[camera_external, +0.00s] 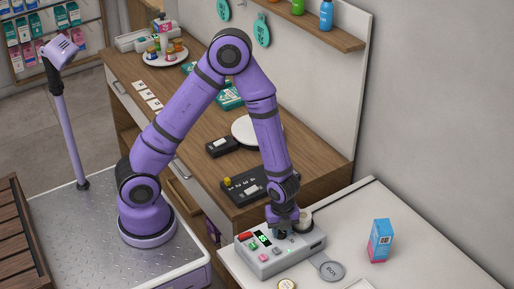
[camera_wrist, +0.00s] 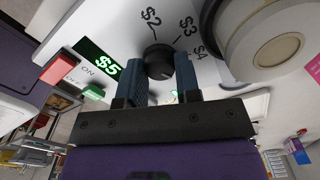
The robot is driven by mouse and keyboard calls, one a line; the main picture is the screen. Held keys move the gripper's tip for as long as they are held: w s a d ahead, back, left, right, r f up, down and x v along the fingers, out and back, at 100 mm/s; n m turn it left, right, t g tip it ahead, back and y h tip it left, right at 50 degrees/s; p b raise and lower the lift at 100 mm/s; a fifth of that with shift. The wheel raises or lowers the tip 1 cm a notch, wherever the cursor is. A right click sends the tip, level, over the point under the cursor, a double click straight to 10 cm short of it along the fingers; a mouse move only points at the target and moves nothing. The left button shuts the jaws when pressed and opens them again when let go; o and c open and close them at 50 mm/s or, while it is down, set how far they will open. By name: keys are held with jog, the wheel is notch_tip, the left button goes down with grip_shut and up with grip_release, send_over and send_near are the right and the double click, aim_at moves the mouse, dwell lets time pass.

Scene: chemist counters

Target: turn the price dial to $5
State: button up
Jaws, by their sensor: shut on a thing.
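The price dial (camera_wrist: 158,62) is a black round knob on a light grey machine (camera_external: 275,258). In the wrist view my gripper (camera_wrist: 160,75) has its two blue-grey fingers on either side of the knob, shut on it. The printed marks $2, $3 and $4 show around it; other marks are hidden by the fingers. The machine's green display (camera_wrist: 100,62) reads $5. In the outside view my gripper (camera_external: 284,226) points down onto the machine's top and hides the dial.
A red button (camera_wrist: 57,69) and a green button (camera_wrist: 93,92) sit near the display. A round cream-coloured roll (camera_external: 304,219) is close beside my gripper. A blue and pink box (camera_external: 380,241) stands to the right.

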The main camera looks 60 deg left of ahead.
dwell(0.3)
jog(key=o, duration=0.9)
notch_tip(320, 180, up, 11)
jog(key=shift+f, duration=0.15)
dwell(0.4)
